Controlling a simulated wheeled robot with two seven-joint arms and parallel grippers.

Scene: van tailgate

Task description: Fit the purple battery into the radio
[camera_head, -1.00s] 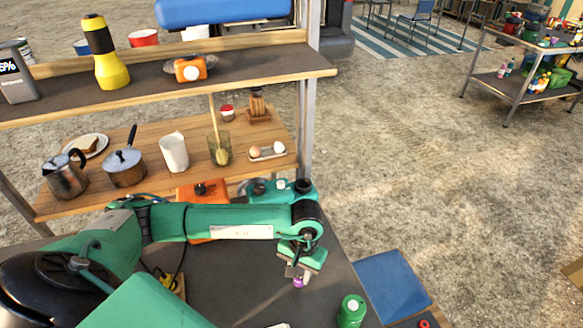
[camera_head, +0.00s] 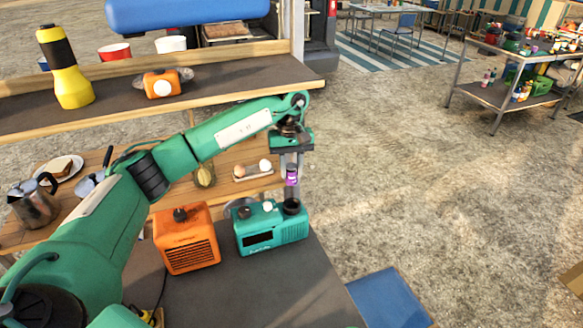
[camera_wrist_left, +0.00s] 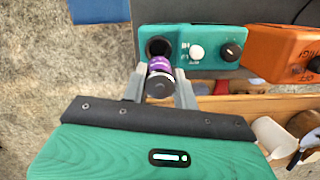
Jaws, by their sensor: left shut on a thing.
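My left gripper (camera_head: 291,172) is shut on the purple battery (camera_head: 292,177), which hangs roughly upright below the fingers. The teal radio (camera_head: 270,238) stands on the dark tabletop, with a dark round socket (camera_head: 291,206) on its top at the right end. The battery is above this socket, with a small gap in the head view. In the left wrist view the battery (camera_wrist_left: 160,66) sits between the fingers, beside the open socket (camera_wrist_left: 157,46) in the picture and partly overlapping its edge. My right gripper is out of view.
A wooden shelf (camera_head: 225,82) with a yellow torch (camera_head: 65,70) and an orange item (camera_head: 162,84) rises behind. Bare tabletop (camera_head: 262,295) lies in front of the radios.

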